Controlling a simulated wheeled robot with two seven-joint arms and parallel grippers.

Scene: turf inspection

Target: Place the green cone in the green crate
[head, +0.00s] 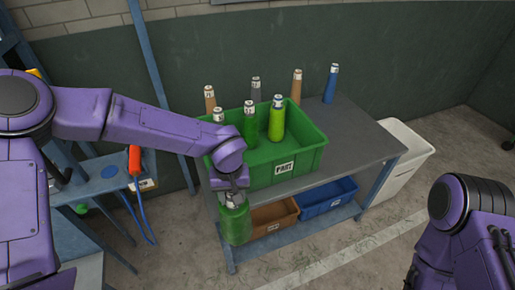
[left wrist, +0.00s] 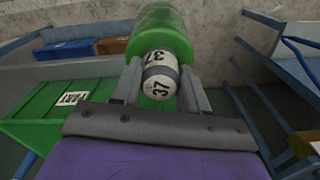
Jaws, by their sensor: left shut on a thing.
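My left gripper (head: 234,192) is shut on the white top of a green cone (head: 235,224), whose body hangs below the fingers. In the left wrist view the cone's white top (left wrist: 160,75) bears the number 37, between the two fingers. The green crate (head: 290,165) stands on the grey table, with a white label on its front. The held cone is outside the crate, in front of its left part and lower than its rim. Inside the crate stand a green cone (head: 250,126) and a yellow-green cone (head: 277,120). My right gripper is out of view.
Brown (head: 297,86), grey (head: 256,92) and blue (head: 331,85) cones stand behind the crate. The table (head: 365,145) is clear to the crate's right. A brown bin (head: 274,217) and a blue bin (head: 328,198) sit on the lower shelf.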

